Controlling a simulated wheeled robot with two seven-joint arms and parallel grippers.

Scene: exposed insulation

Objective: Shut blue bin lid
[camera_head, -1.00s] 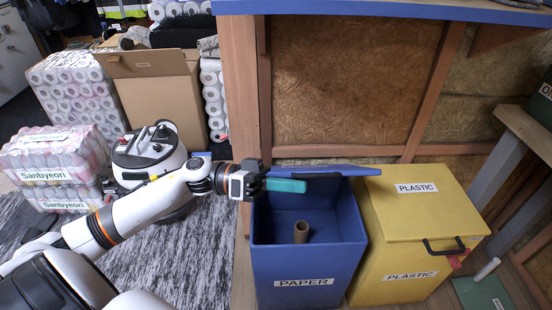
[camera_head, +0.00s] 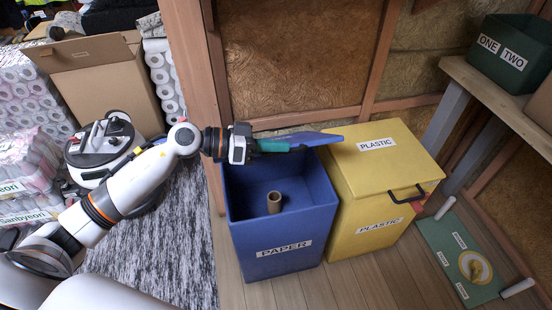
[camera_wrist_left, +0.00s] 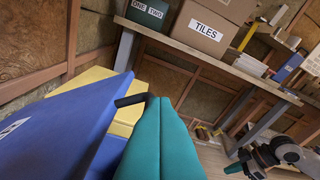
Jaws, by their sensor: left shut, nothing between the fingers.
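The blue bin (camera_head: 280,225), labelled PAPER, stands open with a brown cardboard tube (camera_head: 274,202) inside. The lid fills the left of the left wrist view (camera_wrist_left: 70,125), with part of a white label. My left gripper (camera_head: 287,146) is shut and empty, its teal fingers above the bin's back, close by the lid. In the wrist view the fingers (camera_wrist_left: 158,105) are right beside the lid; I cannot tell whether they touch.
A yellow bin (camera_head: 385,165), labelled PLASTIC, with a black handle, stands closed to the right of the blue bin. A wooden wall with exposed insulation (camera_head: 290,70) is behind. A workbench (camera_head: 500,100) is at the right. A green board (camera_head: 460,255) lies on the floor.

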